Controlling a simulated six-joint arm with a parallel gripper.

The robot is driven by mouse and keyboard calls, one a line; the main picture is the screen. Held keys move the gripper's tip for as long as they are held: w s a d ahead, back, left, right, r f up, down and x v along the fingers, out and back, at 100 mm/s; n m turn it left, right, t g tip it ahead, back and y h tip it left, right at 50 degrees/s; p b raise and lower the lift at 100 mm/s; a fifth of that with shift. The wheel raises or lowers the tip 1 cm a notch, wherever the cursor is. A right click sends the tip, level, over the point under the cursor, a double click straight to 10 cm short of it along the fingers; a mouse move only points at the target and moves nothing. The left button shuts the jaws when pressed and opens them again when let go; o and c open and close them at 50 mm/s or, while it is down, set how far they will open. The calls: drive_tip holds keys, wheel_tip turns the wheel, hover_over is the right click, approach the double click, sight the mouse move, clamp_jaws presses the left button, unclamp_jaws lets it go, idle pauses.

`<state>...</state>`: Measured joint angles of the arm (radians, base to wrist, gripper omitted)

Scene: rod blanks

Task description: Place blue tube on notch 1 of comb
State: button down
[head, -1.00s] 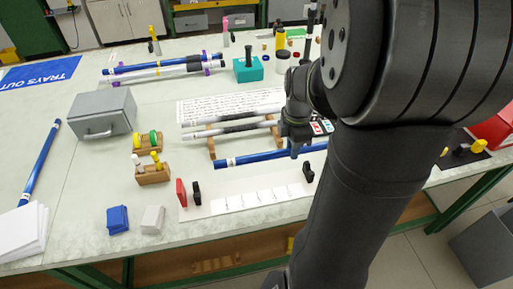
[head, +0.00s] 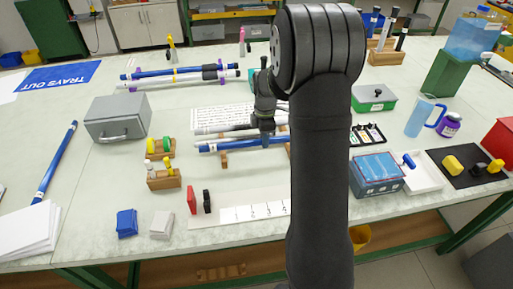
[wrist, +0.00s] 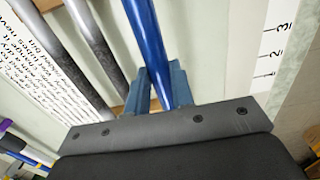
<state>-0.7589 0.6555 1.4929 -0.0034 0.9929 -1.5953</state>
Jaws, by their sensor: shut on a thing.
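My gripper (head: 267,138) is shut on the blue tube (head: 228,146). The tube lies roughly level across the picture, over the front part of a wooden rack (head: 224,161), close to the white-grey tubes (head: 222,128) there. In the wrist view the blue tube (wrist: 147,45) runs between the blue fingers (wrist: 155,88), apart from two grey tubes (wrist: 85,40). My arm hides the tube's right side in the head view. Purple notched supports (head: 239,73) at the back hold several tubes. I cannot tell for certain which holder is the comb, and I see no notch number.
A numbered white strip (head: 240,214) with red (head: 192,200) and black blocks lies in front. A grey box (head: 117,118) and small wooden holders (head: 163,179) stand left. A blue-topped box (head: 377,170) stands right. Another blue tube (head: 55,160) lies far left.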

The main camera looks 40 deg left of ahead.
drive_tip(key=shift+s+a+f, duration=0.1)
drive_tip(key=shift+a+f, duration=0.35)
drive_tip(key=shift+f, duration=0.5)
drive_tip(key=shift+s+a+f, duration=0.15)
drive_tip(key=shift+a+f, duration=0.35)
drive_tip(key=shift+f, duration=0.5)
drive_tip(key=shift+s+a+f, duration=0.1)
drive_tip(key=shift+a+f, duration=0.35)
drive_tip(key=shift+f, duration=0.5)
drive_tip(key=c, duration=1.3)
unclamp_jaws()
drive_tip(key=shift+f, duration=0.15)
drive_tip(key=shift+o, duration=0.2)
wheel_tip(320, 180, up, 12)
drive_tip(key=shift+r, duration=0.2)
drive_tip(key=shift+f, duration=0.1)
